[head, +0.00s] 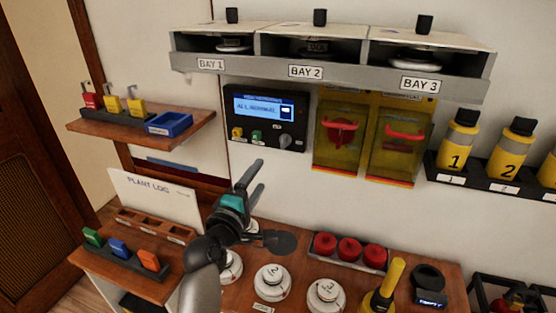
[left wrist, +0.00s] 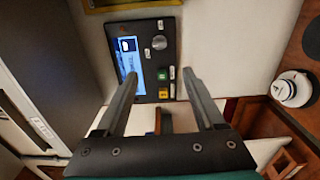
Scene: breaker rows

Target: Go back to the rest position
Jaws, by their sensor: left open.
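My left gripper (head: 252,176) is in the middle of the head view, raised above the wooden bench and in front of the white wall. Its two dark fingers are apart with nothing between them, as the left wrist view (left wrist: 163,95) also shows. The control panel (head: 266,118) with a lit blue screen is on the wall above and beyond the fingers. It also shows in the left wrist view (left wrist: 165,68), ahead of the fingertips. My right gripper is not in view.
The bench (head: 205,285) holds white round devices (head: 272,282), a rack of red knobs (head: 349,250) and a plant log board (head: 150,200). A shelf (head: 190,136) juts out at left. Three bays (head: 305,72) overhang above. Numbered yellow bottles (head: 457,141) stand at right.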

